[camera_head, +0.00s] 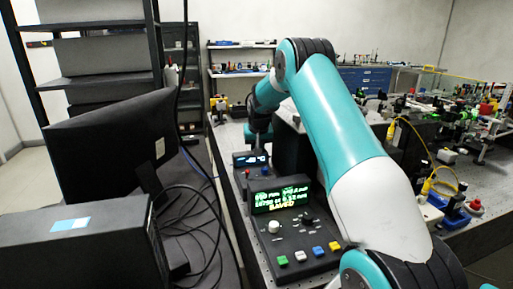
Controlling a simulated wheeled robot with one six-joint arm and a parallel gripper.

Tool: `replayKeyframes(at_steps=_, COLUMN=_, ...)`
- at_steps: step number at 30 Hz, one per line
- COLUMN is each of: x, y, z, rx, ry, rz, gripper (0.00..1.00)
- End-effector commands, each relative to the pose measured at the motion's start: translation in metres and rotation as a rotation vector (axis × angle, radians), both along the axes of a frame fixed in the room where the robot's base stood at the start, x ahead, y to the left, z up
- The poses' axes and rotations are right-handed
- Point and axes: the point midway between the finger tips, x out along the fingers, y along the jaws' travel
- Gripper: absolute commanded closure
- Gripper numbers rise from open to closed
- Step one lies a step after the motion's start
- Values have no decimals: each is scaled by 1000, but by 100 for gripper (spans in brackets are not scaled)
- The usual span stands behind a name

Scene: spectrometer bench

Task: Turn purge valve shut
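My teal and white arm reaches from the lower right over the bench to its far left part. My gripper (259,143) is small and dark there, pointing down just behind a small box with a lit blue display (249,159). I cannot make out its fingers or whether it holds anything. No purge valve can be told for certain; it may be hidden by the arm or too small to see.
A control box with a green display (281,198) and coloured buttons stands on the perforated bench (249,250). A black monitor (112,150) and loose cables are at left. Optical parts and a yellow cable (432,172) crowd the right. Shelves (100,84) stand behind.

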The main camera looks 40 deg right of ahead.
Motion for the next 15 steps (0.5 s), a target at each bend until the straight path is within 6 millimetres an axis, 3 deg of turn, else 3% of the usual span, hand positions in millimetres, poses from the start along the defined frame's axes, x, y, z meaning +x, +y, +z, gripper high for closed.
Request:
replayKeyframes(at_steps=12, x=0, y=0, z=1, rx=-1, ry=-2, rz=8, gripper=100)
replayKeyframes(at_steps=13, x=0, y=0, z=1, rx=-1, ry=-2, rz=8, gripper=77)
replayKeyframes(at_steps=15, x=0, y=0, z=1, rx=-1, ry=-2, rz=7, gripper=61)
